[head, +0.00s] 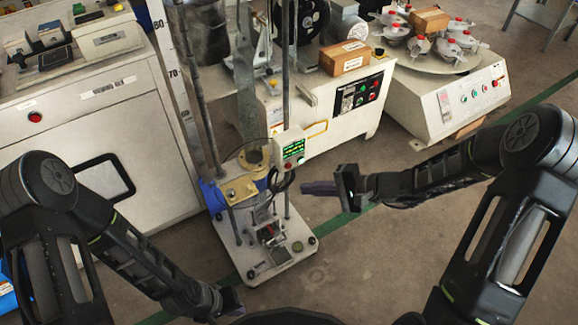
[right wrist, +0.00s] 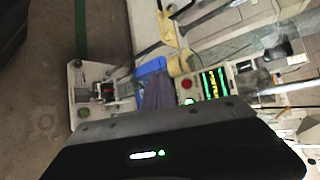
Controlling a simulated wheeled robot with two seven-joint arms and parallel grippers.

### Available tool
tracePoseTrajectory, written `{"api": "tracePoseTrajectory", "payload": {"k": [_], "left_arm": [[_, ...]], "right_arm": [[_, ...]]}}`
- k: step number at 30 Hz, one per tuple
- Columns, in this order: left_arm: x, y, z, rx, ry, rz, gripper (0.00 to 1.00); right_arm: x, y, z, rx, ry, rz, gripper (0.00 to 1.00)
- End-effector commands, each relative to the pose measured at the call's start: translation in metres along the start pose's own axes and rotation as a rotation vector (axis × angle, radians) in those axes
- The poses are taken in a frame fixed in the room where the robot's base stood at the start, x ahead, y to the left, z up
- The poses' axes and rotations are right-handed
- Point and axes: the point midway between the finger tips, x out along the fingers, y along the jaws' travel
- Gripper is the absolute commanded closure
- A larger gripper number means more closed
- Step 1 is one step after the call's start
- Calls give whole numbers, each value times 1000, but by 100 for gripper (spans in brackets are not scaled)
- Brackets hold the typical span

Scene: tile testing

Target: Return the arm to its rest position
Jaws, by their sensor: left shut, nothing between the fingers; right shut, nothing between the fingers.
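My right arm reaches in from the right in the head view. Its gripper (head: 308,188) points left, shut and empty, in front of the testing stand (head: 272,262) with its small display box (head: 291,149). In the right wrist view the dark shut fingers (right wrist: 156,90) overlap the stand's blue part, and the display box (right wrist: 206,88) shows beside them. I cannot tell whether they touch the stand. My left arm hangs low at the left, with its gripper (head: 232,302) near the bottom edge, shut, its fingertips partly hidden.
A white cabinet machine (head: 130,150) stands at the left. A bench with a control panel (head: 362,96) is behind the stand, a cardboard box (head: 345,58) on it. A round-topped machine (head: 465,100) stands back right. Open floor (head: 390,245) lies below my right forearm.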

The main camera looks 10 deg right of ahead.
Motion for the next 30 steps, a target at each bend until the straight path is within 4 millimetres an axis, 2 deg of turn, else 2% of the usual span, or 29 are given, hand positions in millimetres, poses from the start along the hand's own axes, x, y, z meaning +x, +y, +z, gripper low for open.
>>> {"api": "tracePoseTrajectory", "payload": {"k": [22, 26, 28, 30], "left_arm": [[0, 0, 0, 0, 0, 0, 100], [-2, -4, -7, -9, 16, -7, 100], [-2, -4, -6, -8, 14, -6, 100], [-1, -4, -6, -8, 13, -6, 100]], "right_arm": [[0, 0, 0, 0, -1, 0, 100], [0, 0, 0, 8, -1, 0, 100], [0, 11, -6, 63, 25, 43, 100], [-2, 36, -9, 102, 52, 139, 100]]}}
